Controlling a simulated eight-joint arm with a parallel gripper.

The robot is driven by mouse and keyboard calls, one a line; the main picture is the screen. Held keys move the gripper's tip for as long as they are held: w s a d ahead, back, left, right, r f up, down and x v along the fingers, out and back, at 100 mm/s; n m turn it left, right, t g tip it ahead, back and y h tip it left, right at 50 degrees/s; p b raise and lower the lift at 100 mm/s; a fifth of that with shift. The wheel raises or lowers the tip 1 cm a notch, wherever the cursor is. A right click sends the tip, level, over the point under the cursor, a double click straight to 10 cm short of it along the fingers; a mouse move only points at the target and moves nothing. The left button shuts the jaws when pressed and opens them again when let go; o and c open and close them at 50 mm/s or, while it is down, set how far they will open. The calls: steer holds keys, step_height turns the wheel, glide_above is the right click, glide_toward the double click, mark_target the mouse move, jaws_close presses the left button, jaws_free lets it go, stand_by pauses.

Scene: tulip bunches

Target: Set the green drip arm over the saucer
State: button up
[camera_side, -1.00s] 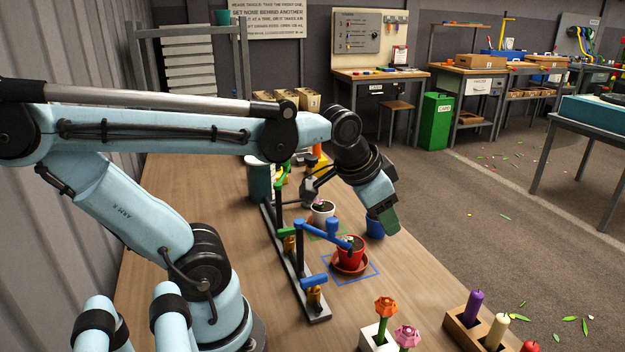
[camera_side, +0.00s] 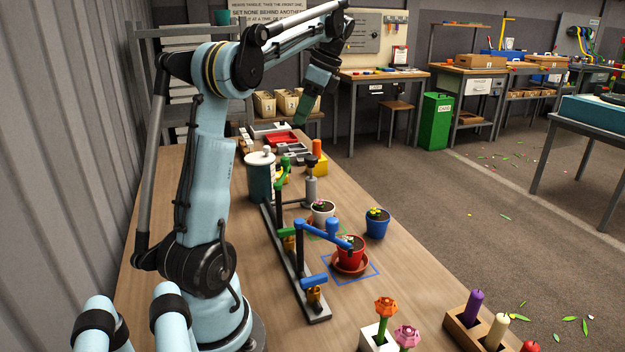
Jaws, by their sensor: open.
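The green drip arm (camera_side: 284,166) sits on a dark post of the grey rail, behind the blue drip arm (camera_side: 322,233). It looks turned away from the white pot (camera_side: 323,213), though its exact direction is hard to tell. The white pot stands inside a green outline on the table; any saucer under it is hard to make out. The blue drip arm reaches over a red pot (camera_side: 351,250) on a red saucer (camera_side: 350,267) inside a blue outline. My gripper (camera_side: 301,122) is open, raised high beyond the rail, and appears empty.
A blue pot (camera_side: 377,223) stands on the table right of the white pot. A dark green canister (camera_side: 261,176) and a grey upright object (camera_side: 311,188) stand near the green arm. Flowers (camera_side: 386,306) and candles (camera_side: 474,303) stand at the front right.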

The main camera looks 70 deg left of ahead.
mark_target(285, 157)
steer(key=x, duration=1.2)
steer(key=shift+w, duration=0.1)
jaws_close()
